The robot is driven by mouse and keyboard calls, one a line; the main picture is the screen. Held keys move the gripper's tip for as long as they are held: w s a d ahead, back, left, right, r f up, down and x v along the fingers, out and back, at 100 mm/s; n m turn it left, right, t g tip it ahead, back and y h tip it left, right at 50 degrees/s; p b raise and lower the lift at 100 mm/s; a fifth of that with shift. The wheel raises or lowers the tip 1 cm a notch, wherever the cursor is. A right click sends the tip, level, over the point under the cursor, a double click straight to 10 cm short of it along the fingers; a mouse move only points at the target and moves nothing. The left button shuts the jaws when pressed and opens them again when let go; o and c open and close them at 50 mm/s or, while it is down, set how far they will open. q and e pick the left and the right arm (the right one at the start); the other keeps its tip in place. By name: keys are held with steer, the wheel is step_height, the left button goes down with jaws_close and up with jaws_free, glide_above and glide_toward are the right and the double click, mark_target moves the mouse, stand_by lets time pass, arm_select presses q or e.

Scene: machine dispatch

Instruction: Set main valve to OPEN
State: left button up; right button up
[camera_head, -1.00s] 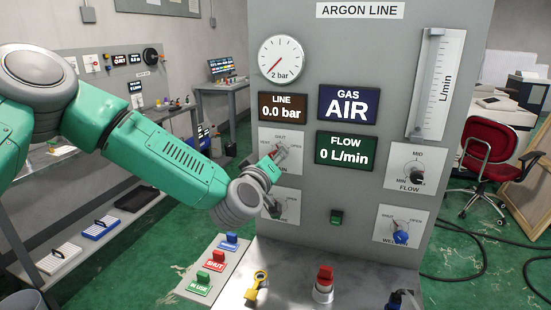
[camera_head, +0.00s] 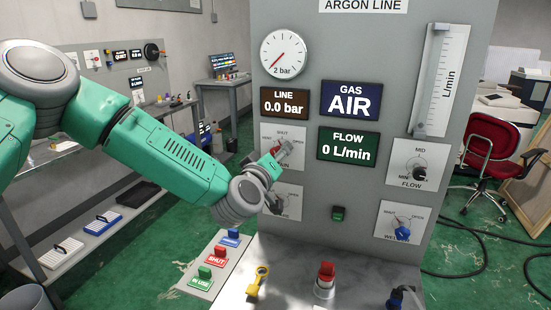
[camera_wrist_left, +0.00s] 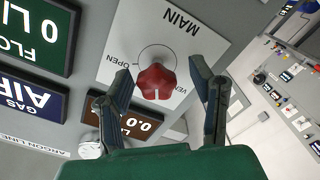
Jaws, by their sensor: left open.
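The main valve is a red knob (camera_wrist_left: 156,82) on a white plate marked MAIN (camera_wrist_left: 180,22), which appears upside down in the left wrist view. OPEN is printed left of the knob and VENT right of it. A white mark on the knob points down in that view, away from MAIN. My left gripper (camera_wrist_left: 160,70) is open, with one finger on each side of the knob; contact cannot be told. In the head view my left gripper (camera_head: 282,152) covers much of the valve plate (camera_head: 268,135). My right gripper is not in view.
Displays read LINE 0.0 bar (camera_head: 285,104), GAS AIR (camera_head: 350,100) and FLOW 0 L/min (camera_head: 347,146). Below the main valve is another knob plate (camera_head: 289,205), partly hidden. A flow knob (camera_head: 420,174) and blue welding knob (camera_head: 403,233) are at right. A red button (camera_head: 326,272) stands on the ledge.

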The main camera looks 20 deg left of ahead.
arm_select(q)
steer(key=s, duration=1.2)
steer(key=shift+a, duration=0.25)
steer(key=shift+f, duration=0.1)
